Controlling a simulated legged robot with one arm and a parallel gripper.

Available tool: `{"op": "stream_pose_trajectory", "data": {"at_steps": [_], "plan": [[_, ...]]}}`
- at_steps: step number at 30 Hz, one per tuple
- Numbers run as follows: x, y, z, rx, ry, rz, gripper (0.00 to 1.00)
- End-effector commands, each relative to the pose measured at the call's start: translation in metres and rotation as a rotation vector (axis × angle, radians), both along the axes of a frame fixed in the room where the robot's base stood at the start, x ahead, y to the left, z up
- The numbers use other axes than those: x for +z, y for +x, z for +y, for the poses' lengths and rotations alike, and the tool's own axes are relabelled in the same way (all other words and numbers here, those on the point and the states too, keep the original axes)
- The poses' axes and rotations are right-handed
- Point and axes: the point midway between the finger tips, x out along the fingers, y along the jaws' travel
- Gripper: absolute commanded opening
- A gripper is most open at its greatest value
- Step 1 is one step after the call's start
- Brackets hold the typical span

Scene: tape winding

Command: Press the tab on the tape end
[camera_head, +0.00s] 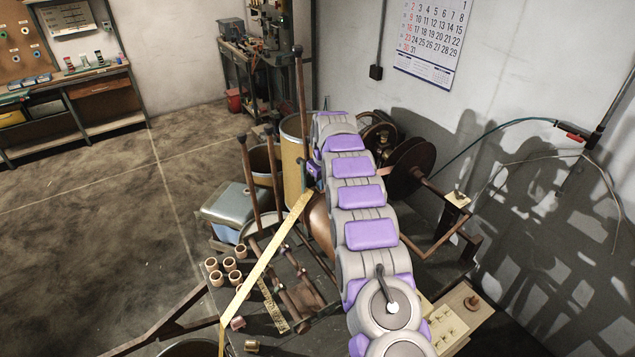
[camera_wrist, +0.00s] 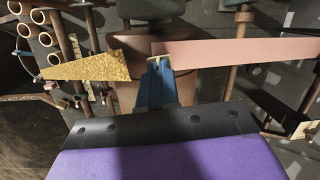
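The yellow tape strip (camera_head: 265,262) runs from the lower left up towards my arm in the head view. In the wrist view a mottled gold strip (camera_wrist: 90,66) comes in from the left and ends just left of my gripper (camera_wrist: 158,62). A pinkish-brown strip (camera_wrist: 240,53) extends from the gripper tip to the right edge. My gripper shows as one narrow blue shape with a pale tip, right by the strip ends. I cannot tell whether it touches them or holds anything. No separate tab can be made out. In the head view my arm hides the gripper.
A brown reel (camera_head: 412,166) stands right of my arm, and a tan cylinder (camera_head: 297,155) left of it. Upright rusty rods (camera_head: 249,185) rise from the bench beside the tape. Several small rings (camera_head: 230,264) lie at its left. The floor at left is clear.

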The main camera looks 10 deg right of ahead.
Motion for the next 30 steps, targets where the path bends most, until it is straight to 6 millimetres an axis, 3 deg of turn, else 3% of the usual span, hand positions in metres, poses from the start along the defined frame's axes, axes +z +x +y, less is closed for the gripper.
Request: {"op": "stream_pose_trajectory", "data": {"at_steps": [9, 21, 30], "plan": [[0.000, 0.000, 0.011, 0.003, -0.009, 0.000, 0.00], [-0.003, 0.000, 0.000, 0.001, 0.001, 0.000, 0.00], [-0.006, 0.000, 0.006, 0.003, -0.005, 0.000, 0.00]]}}
